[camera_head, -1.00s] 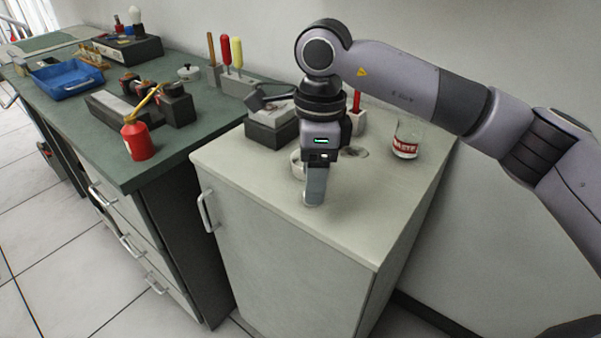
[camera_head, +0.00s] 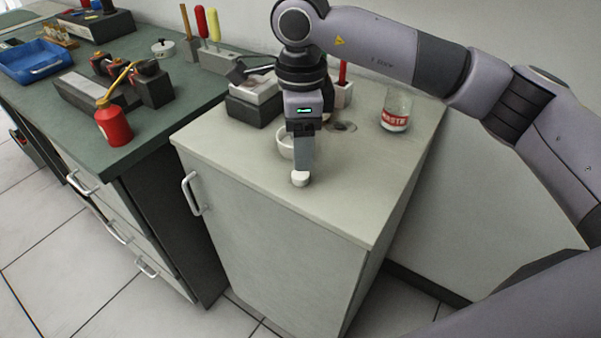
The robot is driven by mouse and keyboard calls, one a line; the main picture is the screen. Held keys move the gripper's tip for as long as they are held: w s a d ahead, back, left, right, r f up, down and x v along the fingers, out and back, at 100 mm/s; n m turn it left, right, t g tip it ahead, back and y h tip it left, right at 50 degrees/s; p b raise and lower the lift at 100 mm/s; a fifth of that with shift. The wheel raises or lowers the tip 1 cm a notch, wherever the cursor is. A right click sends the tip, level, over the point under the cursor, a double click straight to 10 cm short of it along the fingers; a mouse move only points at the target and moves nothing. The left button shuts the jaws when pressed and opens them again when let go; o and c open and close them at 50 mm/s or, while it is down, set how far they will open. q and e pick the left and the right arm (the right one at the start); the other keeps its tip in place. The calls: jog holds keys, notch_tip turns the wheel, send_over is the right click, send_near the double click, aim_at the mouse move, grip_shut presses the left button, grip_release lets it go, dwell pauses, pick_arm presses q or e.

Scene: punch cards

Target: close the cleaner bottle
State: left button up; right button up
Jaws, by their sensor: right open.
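My right gripper (camera_head: 302,168) points straight down over the front part of the pale cabinet top (camera_head: 250,165). Its jaws are seen edge-on and are open. A small white rounded piece, cap-like (camera_head: 300,179), shows right at the fingertips; I cannot tell whether it lies between them or just below. A red bottle (camera_head: 113,124) with a yellow spout stands on the green bench to the left, well away from the gripper. No label marks it as the cleaner bottle, and I cannot tell which thing that is. My left gripper is not in view.
A white bowl (camera_head: 285,146) sits just behind the gripper, partly hidden. A glass jar with a red waste label (camera_head: 395,112) stands to the right. A dark block (camera_head: 252,108) and a red-handled tool (camera_head: 342,75) are behind. The cabinet's front left top is clear.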

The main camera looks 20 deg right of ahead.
aim_at(302, 174)
jog(key=shift+s+f+p, duration=0.15)
jog(key=shift+f+p, duration=0.1)
jog(key=shift+f, duration=1.1)
jog(key=shift+s+f+p, duration=0.15)
jog(key=shift+f+p, duration=0.1)
jog(key=shift+f, duration=1.05)
jog(key=shift+c, duration=0.4)
jog(key=c, duration=1)
